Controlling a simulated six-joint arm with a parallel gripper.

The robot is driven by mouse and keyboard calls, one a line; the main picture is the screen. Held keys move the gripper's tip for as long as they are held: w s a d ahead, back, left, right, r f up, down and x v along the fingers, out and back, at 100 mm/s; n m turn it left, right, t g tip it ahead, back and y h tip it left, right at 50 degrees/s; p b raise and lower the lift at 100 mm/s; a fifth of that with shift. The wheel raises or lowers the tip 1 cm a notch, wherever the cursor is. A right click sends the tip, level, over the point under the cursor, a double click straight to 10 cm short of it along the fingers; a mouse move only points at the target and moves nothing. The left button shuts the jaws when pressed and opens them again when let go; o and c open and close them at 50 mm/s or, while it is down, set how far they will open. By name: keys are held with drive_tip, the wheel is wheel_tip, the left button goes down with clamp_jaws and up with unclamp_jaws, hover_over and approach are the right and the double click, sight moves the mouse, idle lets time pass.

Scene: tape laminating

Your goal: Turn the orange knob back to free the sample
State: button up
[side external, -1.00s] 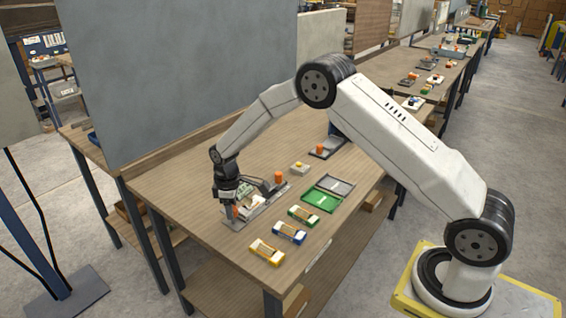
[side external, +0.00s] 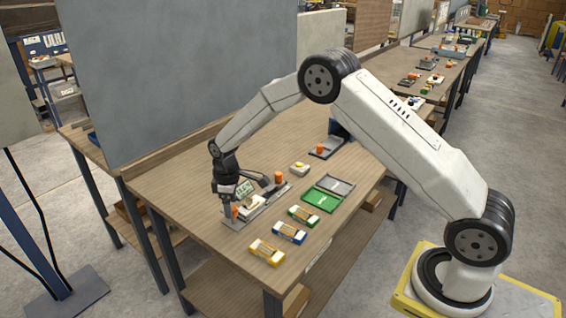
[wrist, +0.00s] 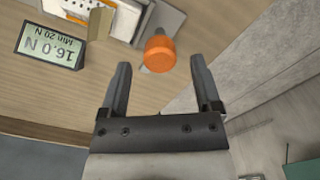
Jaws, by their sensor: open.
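The orange knob (wrist: 159,54) stands at the end of the grey clamp fixture (wrist: 165,20). In the side view the knob (side external: 235,211) shows under my gripper, partly hidden. My gripper (wrist: 160,62) is open. In the wrist view its two fingertips appear on either side of the knob, with a gap on both sides. The height between fingertips and knob is hard to judge. A white sample (wrist: 85,8) lies in the fixture, cut off by the picture edge. A display (wrist: 52,47) beside it reads 16.0 N, Min 20 N, upside down.
A second orange cylinder (side external: 278,177) stands at the fixture's far end. A green and grey tray (side external: 322,198) and yellow, blue and green holders (side external: 290,233) lie to the right. A box with a yellow button (side external: 299,169) sits behind. A grey panel (side external: 180,75) stands behind the bench.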

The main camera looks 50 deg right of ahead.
sight(234, 210)
drive_tip(key=shift+r, duration=3.1)
drive_tip(key=shift+s, duration=0.1)
drive_tip(key=shift+s+r, duration=0.35)
drive_tip(key=shift+s, duration=0.05)
drive_tip(key=s+r+m+t, duration=0.2)
drive_tip(key=s+m, duration=0.5)
drive_tip(key=s, duration=1.7)
drive_tip(key=shift+s+d+r+t, duration=0.25)
drive_tip(key=shift+r+t, duration=0.05)
drive_tip(key=shift+r, duration=0.3)
